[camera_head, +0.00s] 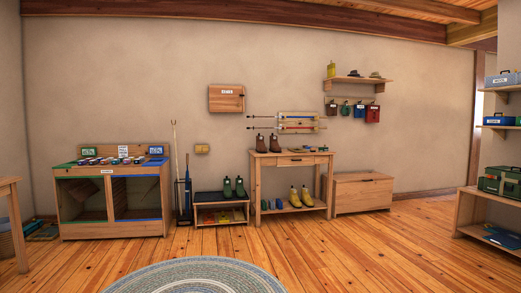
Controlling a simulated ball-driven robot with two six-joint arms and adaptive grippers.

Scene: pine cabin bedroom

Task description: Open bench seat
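A low wooden chest, likely the bench seat (362,194), stands against the back wall, right of the wooden table. Its flat lid lies level and looks shut, with a small dark mark near the top of its front. The chest's left end is partly hidden behind the table. Neither of my grippers shows in the head view, and nothing touches the chest.
A wooden table (291,159) with boots stands left of the chest. A low rack (221,212) and a display cabinet (112,230) stand farther left. A shelf unit (466,208) is at right. The floor before the chest is clear; a round rug (195,275) lies nearer.

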